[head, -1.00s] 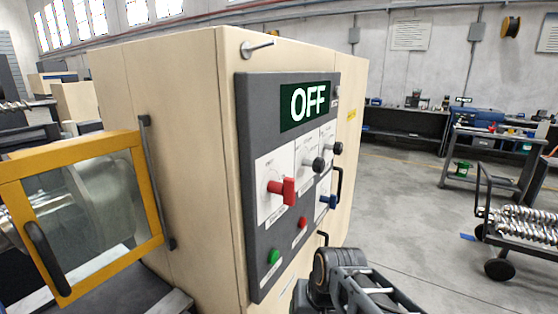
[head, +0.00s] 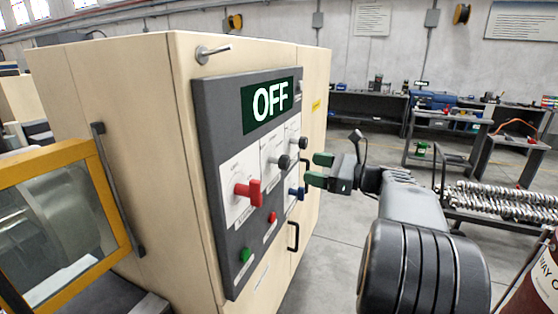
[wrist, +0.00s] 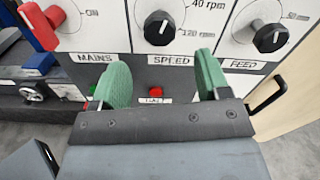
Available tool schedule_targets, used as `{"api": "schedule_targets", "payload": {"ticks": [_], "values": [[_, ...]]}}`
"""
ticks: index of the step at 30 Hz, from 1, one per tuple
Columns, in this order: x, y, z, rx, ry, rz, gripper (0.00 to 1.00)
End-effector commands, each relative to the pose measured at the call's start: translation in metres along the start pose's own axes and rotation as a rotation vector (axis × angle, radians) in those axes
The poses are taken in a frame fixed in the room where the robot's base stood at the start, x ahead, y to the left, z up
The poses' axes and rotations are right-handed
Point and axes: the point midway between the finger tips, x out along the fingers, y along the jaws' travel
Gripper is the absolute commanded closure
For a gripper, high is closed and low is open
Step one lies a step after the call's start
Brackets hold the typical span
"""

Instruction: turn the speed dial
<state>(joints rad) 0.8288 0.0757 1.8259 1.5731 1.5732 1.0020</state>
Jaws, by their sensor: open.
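The speed dial (head: 284,162) is a round black knob on the grey control panel (head: 222,130). In the wrist view the speed dial (wrist: 160,27) is at the top centre, above its SPEED label, with 40 rpm and 120 rpm marks beside it. My gripper (head: 319,169) is to the right of the panel in the head view, its green fingers apart and empty. In the wrist view the gripper's fingers (wrist: 161,78) stand below the dial, one to each side of it, with no contact visible.
The red MAINS handle (wrist: 38,26) is left of the dial and the black FEED knob (wrist: 270,37) right. A red button (wrist: 155,91) is below. In the head view are a blue handle (head: 297,193), a green button (head: 246,254) and a display reading OFF (head: 269,99).

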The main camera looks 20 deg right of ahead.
Motion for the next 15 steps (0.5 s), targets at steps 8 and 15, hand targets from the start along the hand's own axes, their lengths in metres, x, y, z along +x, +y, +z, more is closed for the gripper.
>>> {"api": "schedule_targets", "payload": {"ticks": [8,15], "values": [[0.056,0.001,0.001,0.001,0.001,0.004,0.31],[0.089,0.000,0.001,0.000,0.002,0.002,0.31]]}}
